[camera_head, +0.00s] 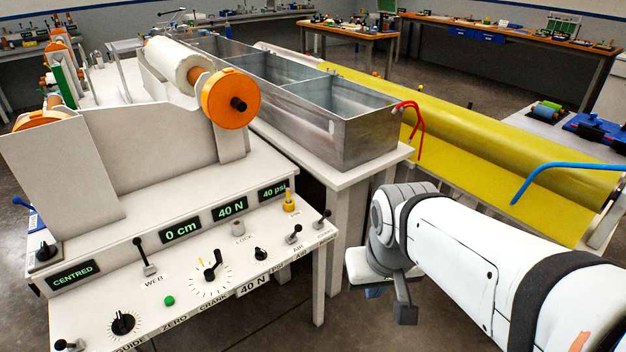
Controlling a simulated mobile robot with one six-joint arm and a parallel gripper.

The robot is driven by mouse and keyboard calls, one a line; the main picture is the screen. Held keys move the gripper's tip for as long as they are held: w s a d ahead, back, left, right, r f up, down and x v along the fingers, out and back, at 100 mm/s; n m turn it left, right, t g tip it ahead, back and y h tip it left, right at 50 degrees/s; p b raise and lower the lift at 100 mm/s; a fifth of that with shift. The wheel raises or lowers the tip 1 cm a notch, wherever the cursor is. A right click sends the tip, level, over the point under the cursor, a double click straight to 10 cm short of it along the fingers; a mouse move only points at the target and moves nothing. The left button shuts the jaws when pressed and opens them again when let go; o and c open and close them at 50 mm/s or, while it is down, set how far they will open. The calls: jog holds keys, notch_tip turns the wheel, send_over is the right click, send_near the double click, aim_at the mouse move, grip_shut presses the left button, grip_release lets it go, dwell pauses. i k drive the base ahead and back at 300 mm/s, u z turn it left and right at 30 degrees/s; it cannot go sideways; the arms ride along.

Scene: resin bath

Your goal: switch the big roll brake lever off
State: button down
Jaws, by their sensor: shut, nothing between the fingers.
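A white control panel (200,285) on the machine at left carries several small black levers. One lever (145,257) stands by the WEB label, one (294,235) is near the AIR label, and one (322,219) is at the right end with a label too small to read. Another (70,345) is at the lower left edge. I cannot tell which one is the big roll brake lever, nor its setting. My gripper (404,300) hangs at the end of my white arm, right of the panel and apart from it. It is shut and empty; its fingertips are only partly clear.
A metal bath (345,145) with compartments stands behind the panel on a white bench. A long yellow roll (480,120) lies to its right, with red and blue curved tubes near it. Open floor shows between the panel and my arm.

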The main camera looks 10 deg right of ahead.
aim_at(327, 213)
jog(key=u, duration=0.25)
jog(key=i, duration=0.85)
jog(key=u, duration=0.1)
